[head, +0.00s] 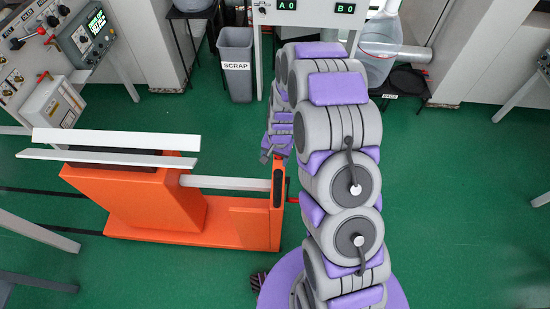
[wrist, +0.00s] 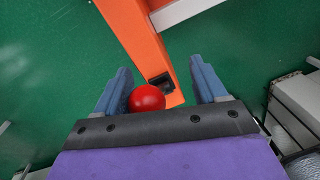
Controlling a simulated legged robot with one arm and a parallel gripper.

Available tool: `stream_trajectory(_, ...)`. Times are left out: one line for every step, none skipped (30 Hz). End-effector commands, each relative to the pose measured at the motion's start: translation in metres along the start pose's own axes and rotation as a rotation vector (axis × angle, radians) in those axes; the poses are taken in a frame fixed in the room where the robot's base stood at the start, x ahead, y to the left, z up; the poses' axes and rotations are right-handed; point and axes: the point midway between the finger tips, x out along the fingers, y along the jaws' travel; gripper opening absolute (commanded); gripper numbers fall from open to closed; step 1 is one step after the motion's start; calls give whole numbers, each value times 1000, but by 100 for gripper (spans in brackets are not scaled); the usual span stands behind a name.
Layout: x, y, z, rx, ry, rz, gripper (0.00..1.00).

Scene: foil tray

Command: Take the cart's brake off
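The orange cart (head: 150,205) stands on the green floor at the left of the head view, with pale bars across its top and an upright post (head: 278,215) at its right end. In the wrist view the end of an orange part of the cart (wrist: 142,40) shows, with a dark slot near its tip. A red ball knob (wrist: 147,98), apparently the brake handle, lies between my fingers, closer to the left one. I cannot tell whether it touches that finger. My gripper (wrist: 162,85) is open. In the head view my gripper (head: 268,157) is beside the post's top, partly hidden by my arm.
A grey scrap bin (head: 236,70) stands behind the cart, near a panel reading A 0 and B 0 (head: 312,10). Instrument benches (head: 80,40) fill the back left. Dark rails (head: 50,192) run along the floor to the left. The floor at right is mostly clear.

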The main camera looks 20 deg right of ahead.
Motion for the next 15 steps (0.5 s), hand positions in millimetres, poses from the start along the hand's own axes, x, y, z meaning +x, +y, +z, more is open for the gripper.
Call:
stream_trajectory(4, 2, 0, 4, -4, -3, 62)
stream_trajectory(5, 3, -1, 4, -5, -4, 62)
stream_trajectory(6, 4, -2, 4, -6, -5, 62)
stream_trajectory(6, 5, -3, 3, -6, -7, 62)
stream_trajectory(6, 6, -4, 3, -6, -7, 62)
stream_trajectory(6, 6, -4, 3, -6, -8, 62)
stream_trajectory(6, 6, -4, 3, -5, -8, 62)
stream_trajectory(6, 6, -4, 3, -5, -8, 62)
stream_trajectory(5, 5, -3, 3, -4, -7, 62)
stream_trajectory(5, 4, -3, 3, -4, -6, 62)
stream_trajectory(5, 3, -2, 3, -3, -5, 62)
stream_trajectory(5, 2, -1, 4, -2, -4, 62)
stream_trajectory(5, 2, -1, 3, -2, -3, 59)
stream_trajectory(6, 1, 0, 3, -1, -2, 56)
stream_trajectory(6, 0, 0, 3, 0, -1, 52)
